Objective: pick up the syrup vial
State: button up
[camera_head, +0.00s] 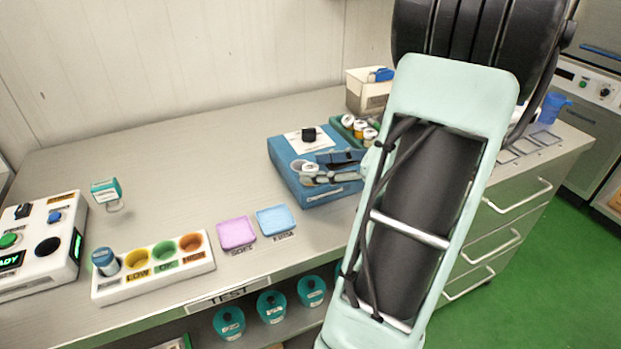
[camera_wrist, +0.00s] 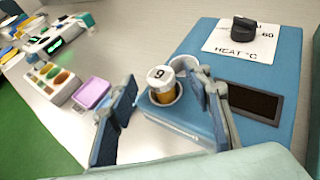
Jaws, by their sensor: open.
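The syrup vial (camera_wrist: 162,95), with a white cap marked with one digit and an amber body, stands in a round well of the blue heater block (camera_wrist: 185,123). My gripper (camera_wrist: 163,82) is open, with one blue-padded finger on each side of the vial in the wrist view. I cannot tell if either finger touches it. In the head view my gripper (camera_head: 332,168) is over the front left of the heater (camera_head: 285,171), partly hidden by my arm. A pale round cap or rim shows there beside the fingers.
A green rack (camera_head: 342,128) with several white-capped vials stands behind the heater, near a bin (camera_head: 366,92). Purple (camera_head: 236,233) and blue (camera_head: 276,221) trays lie left of it. A white holder (camera_head: 150,282) with coloured wells and a stamp (camera_head: 107,194) stand further left. The back left counter is clear.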

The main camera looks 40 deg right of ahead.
jog(key=shift+x, duration=1.45)
jog(key=shift+c, duration=0.6)
grip_shut()
